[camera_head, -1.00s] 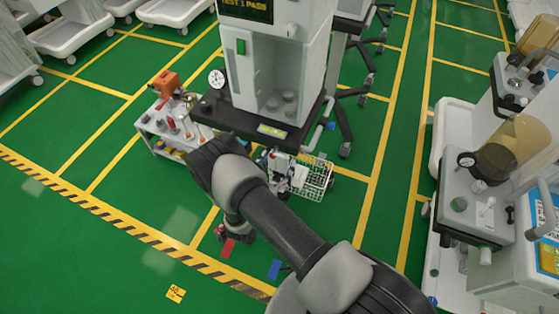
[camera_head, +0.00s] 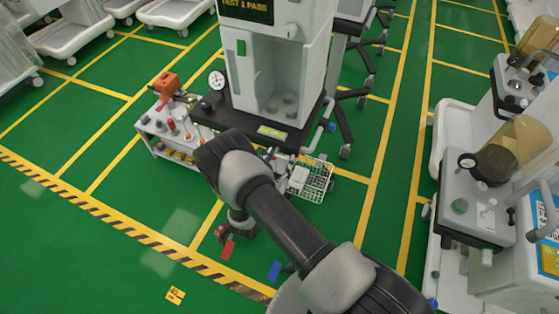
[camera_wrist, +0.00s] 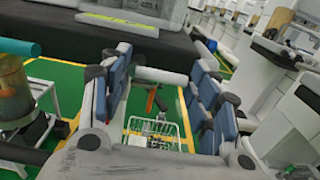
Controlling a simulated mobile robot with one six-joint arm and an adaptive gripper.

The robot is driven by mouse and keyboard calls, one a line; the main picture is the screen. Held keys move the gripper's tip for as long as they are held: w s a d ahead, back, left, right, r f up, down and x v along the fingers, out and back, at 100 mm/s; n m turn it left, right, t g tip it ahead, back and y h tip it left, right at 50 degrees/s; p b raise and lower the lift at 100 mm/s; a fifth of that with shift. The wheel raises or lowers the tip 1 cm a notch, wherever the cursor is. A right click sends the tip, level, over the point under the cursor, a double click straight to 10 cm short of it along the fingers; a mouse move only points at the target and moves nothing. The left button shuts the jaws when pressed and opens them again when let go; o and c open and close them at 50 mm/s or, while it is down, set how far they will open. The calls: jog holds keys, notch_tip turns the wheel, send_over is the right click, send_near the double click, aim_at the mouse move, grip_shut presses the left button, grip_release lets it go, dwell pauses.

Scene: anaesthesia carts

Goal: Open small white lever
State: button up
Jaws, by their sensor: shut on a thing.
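My gripper (camera_wrist: 160,85) is in the wrist view, with a blue-padded finger on each side. A short pale bar (camera_wrist: 160,75) lies across the gap between the fingers, below the black cart base. It looks like the small white lever, but I cannot tell for sure. My gripper is shut on it. In the head view my arm hides the gripper, and the lever cannot be made out there.
The machine's black base (camera_head: 268,131) stands ahead, with a pale bent pipe (camera_head: 319,130) at its right. A white wire basket (camera_head: 314,180) stands low beside it. A white shelf cart (camera_head: 165,145) is left. Another machine (camera_head: 480,220) stands right. Green floor is open at lower left.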

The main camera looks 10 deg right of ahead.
aim_at(274, 154)
jog(key=shift+d, duration=0.1)
jog(key=shift+c, duration=1.4)
jog(key=shift+s+n, duration=0.1)
jog(key=shift+n, duration=0.2)
jog(key=n, duration=0.1)
jog(key=r+n, duration=0.1)
jog(key=n, duration=0.1)
jog(key=shift+b, duration=0.4)
jog(key=n, duration=0.4)
jog(key=shift+w+a+r, duration=0.2)
jog(key=shift+r, duration=0.15)
jog(key=n, duration=0.3)
jog(key=n+b, duration=0.1)
jog(key=shift+w+a+r, duration=0.25)
jog(key=shift+a+r, duration=0.1)
jog(key=shift+w+a+r+n, duration=0.15)
jog(key=shift+n, duration=0.85)
jog(key=shift+w+a+r+n, duration=0.1)
jog(key=shift+w+a+n, duration=0.05)
jog(key=shift+n, duration=0.85)
jog(key=o, duration=1.1)
jog(key=shift+c, duration=0.2)
